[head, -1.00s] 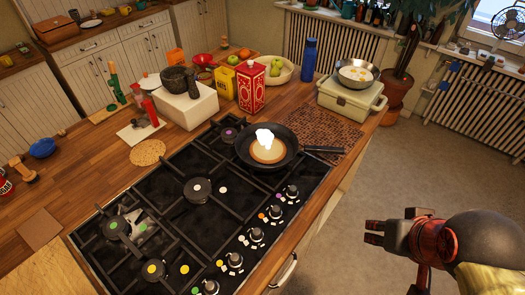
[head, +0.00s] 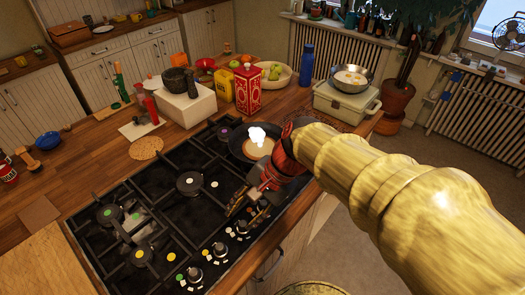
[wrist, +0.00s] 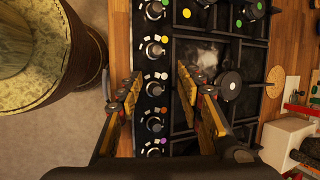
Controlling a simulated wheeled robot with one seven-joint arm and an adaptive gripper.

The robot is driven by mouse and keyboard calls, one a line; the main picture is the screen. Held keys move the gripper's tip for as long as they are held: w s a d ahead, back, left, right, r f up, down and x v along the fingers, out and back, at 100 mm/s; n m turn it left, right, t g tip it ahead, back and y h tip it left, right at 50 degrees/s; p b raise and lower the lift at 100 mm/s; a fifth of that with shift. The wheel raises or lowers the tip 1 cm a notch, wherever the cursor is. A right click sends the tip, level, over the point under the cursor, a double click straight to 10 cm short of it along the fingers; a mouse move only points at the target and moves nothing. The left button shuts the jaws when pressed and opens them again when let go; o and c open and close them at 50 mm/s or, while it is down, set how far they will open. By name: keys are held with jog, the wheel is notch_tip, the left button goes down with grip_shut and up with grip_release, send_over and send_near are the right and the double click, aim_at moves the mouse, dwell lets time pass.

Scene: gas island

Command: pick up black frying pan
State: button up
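The black frying pan (head: 236,142) sits on the hob (head: 163,205) at its back right burner in the head view. A pale round of food with a white clump on top lies in it. My arm covers the pan's right side and its handle. My gripper (head: 241,212) is over the front right of the hob, in front of the pan, close to the knobs. In the wrist view my gripper (wrist: 157,84) points down with its fingers apart and nothing between them. The pan does not show clearly in the wrist view.
A red tin (head: 247,90), a yellow box (head: 225,85) and a fruit bowl (head: 274,76) stand behind the pan. A metal pan (head: 351,78) rests on a pale case (head: 346,102) at the right. Knobs (wrist: 154,49) line the hob's front edge.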

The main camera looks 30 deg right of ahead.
jog(key=w+d+f+m+t+y+b, duration=0.1)
jog(key=w+d+f+m+t+y, duration=0.2)
jog(key=w+d+m, duration=0.6)
jog(key=w+d+f+m+t+y+b, duration=0.1)
jog(key=w+d+f+m+t, duration=0.3)
jog(key=m, duration=0.9)
jog(key=s+d+f+m+t+h, duration=0.1)
jog(key=d+m+t+h, duration=0.1)
jog(key=d+m, duration=0.4)
jog(key=s+d+f+m+t+h+b, duration=0.1)
jog(key=d+m, duration=0.5)
jog(key=d, duration=0.6)
jog(key=s+d+f+m+t+h, duration=0.2)
jog(key=d+m+t+h, duration=0.3)
jog(key=d, duration=0.5)
jog(key=shift+s+d+f+m+h+b, duration=0.1)
jog(key=shift+s+f+m+h+b, duration=0.3)
jog(key=shift+f+m+h, duration=0.35)
jog(key=shift+w+d+f+m, duration=0.1)
jog(key=shift+w+m, duration=0.15)
jog(key=w+b, duration=0.1)
jog(key=w, duration=0.3)
jog(key=w+b, duration=0.1)
jog(key=w, duration=0.1)
jog(key=shift+w+f+b, duration=0.1)
jog(key=shift+f+b, duration=0.2)
jog(key=shift+w+r, duration=0.15)
jog(key=shift+w, duration=0.35)
jog(key=shift+c, duration=1)
